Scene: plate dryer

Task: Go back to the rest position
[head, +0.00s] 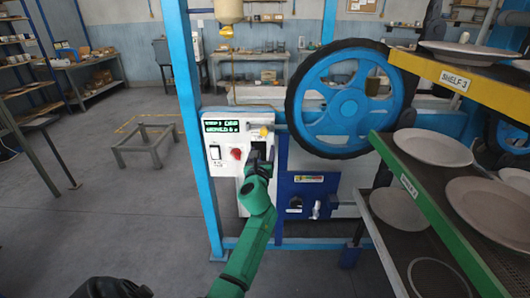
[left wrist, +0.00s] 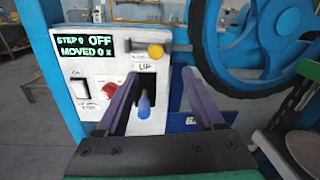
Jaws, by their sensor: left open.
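My left gripper (head: 258,158) is in front of the white control panel (head: 216,157) of the plate dryer. In the left wrist view its two fingers stand apart, and the gripper (left wrist: 161,76) is open. A blue-tipped lever (left wrist: 145,104) under the "UP" label shows between the fingers, nearer the left one. I cannot tell whether a finger touches it. The panel's display (left wrist: 86,47) has green text that seems to read "STEP", "OFF" and "MOVED 0". A red knob (left wrist: 109,89), a yellow button (left wrist: 155,51) and a switch (left wrist: 80,88) are on the panel.
A large blue wheel (head: 342,103) with a black rim is right of the panel. A rack with a yellow shelf (head: 453,78) and a green-edged shelf (head: 425,197) holds several plates (head: 433,147) at the right. A low metal stand (head: 145,146) is at left; much floor there is open.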

